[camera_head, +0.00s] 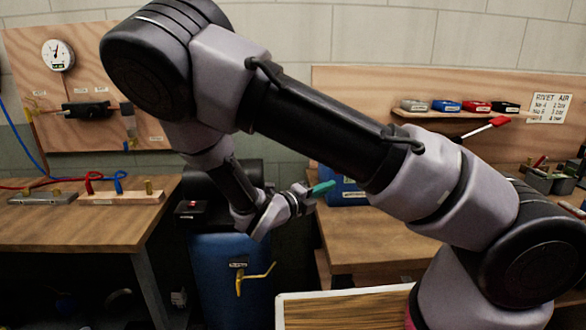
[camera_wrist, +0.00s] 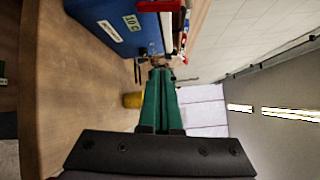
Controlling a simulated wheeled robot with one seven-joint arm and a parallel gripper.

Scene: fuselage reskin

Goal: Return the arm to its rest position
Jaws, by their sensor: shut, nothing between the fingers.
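My arm spans the head view from the lower right, up to the upper left, then folds down to my gripper near the middle. My gripper (camera_head: 322,188) has green fingers that point to the right, in front of a blue box (camera_head: 346,192). In the wrist view my gripper (camera_wrist: 160,75) shows its two green fingers side by side and shut, with nothing held. The blue box (camera_wrist: 112,24) also shows there, at the upper left beside the fingertips. My arm hides part of the right bench and the back wall.
A wooden bench (camera_head: 95,228) with hoses stands left, under a plywood panel with a gauge (camera_head: 57,55). A shelf (camera_head: 455,114) with small boxes is behind right. A wood-filled tray (camera_head: 345,312) is at the front.

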